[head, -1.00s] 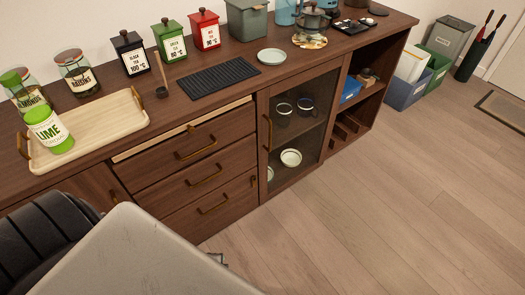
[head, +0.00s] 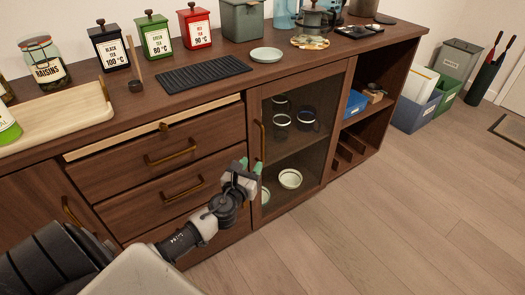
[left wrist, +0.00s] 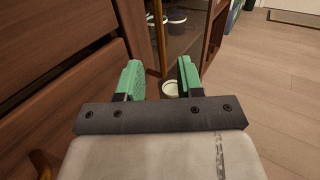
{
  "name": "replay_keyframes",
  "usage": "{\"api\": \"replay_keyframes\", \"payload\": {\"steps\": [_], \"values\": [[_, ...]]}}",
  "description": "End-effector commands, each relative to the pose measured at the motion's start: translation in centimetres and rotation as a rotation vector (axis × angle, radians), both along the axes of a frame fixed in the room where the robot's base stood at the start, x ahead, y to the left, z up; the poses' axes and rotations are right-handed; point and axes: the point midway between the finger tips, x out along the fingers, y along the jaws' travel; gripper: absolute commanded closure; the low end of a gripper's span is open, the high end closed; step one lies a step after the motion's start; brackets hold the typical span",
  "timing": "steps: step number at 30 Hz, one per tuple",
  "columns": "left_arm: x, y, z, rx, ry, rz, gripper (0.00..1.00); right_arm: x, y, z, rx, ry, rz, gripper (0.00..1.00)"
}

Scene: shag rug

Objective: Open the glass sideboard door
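The glass sideboard door (head: 308,152) is shut, with dark cups and pale bowls behind the pane. Its vertical brass handle (head: 262,138) is on the left side of the door frame. My left gripper (head: 251,166) is in front of the drawers' right end, just below and left of the handle. In the left wrist view my left gripper (left wrist: 160,78) has its green fingers apart with nothing held. The handle (left wrist: 159,35) stands upright beyond the fingers there, apart from them. My right gripper is not in view.
Brass-handled drawers (head: 165,172) are left of the door; the top one shows a pale strip along its upper edge. Open shelves (head: 362,130) are to the right. Tins, a tray (head: 62,118) and a black mat (head: 203,75) are on top. The wooden floor (head: 400,220) in front is clear.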

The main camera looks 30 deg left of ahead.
Motion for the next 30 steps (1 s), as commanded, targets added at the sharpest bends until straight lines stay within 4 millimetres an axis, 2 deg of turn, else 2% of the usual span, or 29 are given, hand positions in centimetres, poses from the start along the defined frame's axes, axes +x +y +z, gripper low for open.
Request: {"api": "replay_keyframes", "payload": {"steps": [9,15,27,30], "values": [[5.9,1.1,-0.1,-0.005,-0.001,0.001,0.63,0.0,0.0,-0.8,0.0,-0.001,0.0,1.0],[8.3,1.6,-0.1,-0.006,0.0,0.0,0.63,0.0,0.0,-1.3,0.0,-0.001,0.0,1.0],[8.9,1.7,0.0,-0.006,0.002,0.0,0.63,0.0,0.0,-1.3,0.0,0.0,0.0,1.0],[8.9,1.7,0.0,-0.006,0.002,0.0,0.79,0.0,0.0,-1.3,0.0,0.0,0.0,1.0]]}}
